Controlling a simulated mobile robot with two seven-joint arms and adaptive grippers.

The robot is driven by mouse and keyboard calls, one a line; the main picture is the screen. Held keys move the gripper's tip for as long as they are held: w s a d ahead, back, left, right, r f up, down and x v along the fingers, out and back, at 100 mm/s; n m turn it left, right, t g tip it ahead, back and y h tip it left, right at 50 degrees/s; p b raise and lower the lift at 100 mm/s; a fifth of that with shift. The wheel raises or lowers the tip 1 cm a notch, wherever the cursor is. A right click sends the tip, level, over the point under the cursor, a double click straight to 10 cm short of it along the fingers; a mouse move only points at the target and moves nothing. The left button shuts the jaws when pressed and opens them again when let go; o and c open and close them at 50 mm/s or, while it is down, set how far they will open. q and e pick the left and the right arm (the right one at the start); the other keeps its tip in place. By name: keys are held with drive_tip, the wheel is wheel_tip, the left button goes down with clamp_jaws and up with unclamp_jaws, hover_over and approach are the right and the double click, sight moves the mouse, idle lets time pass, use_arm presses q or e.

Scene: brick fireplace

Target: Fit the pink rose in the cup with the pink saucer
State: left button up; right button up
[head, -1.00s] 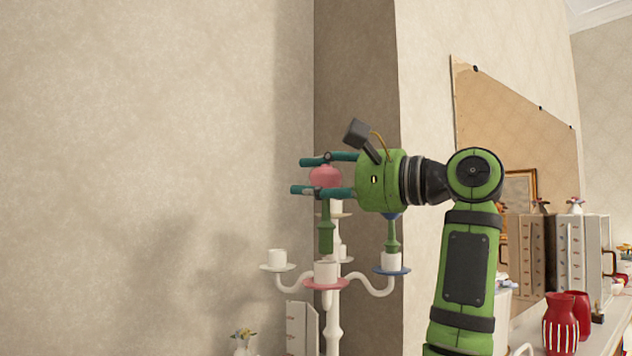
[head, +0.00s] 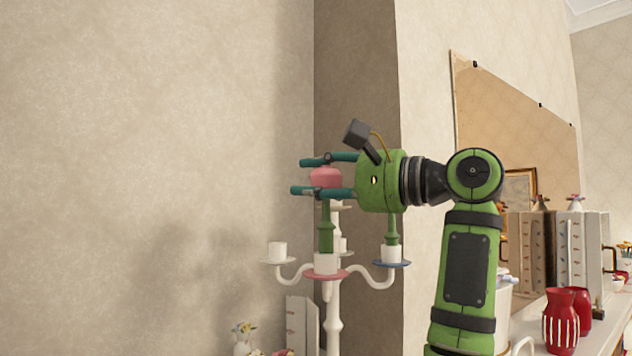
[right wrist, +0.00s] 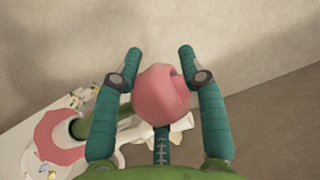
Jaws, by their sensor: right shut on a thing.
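My right gripper (head: 308,176) is shut on the pink rose (head: 326,178), its fingers on either side of the blossom. The rose is upright, its green stem pointing down. The stem's lower end meets the rim of the front white cup (head: 326,264) on the pink saucer (head: 328,275); I cannot tell if it is inside. In the right wrist view the blossom (right wrist: 162,92) sits between the fingers (right wrist: 160,62), and the pink saucer (right wrist: 45,140) shows at lower left. My left gripper is not in view.
The cup belongs to a white branched stand (head: 334,320). A green stem (head: 392,235) stands in the cup with the blue saucer (head: 392,263), under my gripper. Red vases (head: 562,315) stand on the shelf at right.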

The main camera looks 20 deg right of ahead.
drive_tip(key=shift+f+b, duration=0.95)
drive_tip(key=shift+f, duration=0.15)
drive_tip(key=o, duration=1.2)
drive_tip(key=shift+o, duration=0.2)
drive_tip(key=shift+s+d, duration=0.1)
drive_tip(key=shift+s, duration=0.05)
drive_tip(key=v, duration=1.1)
drive_tip(key=shift+s+d, duration=0.2)
drive_tip(key=shift+s, duration=0.1)
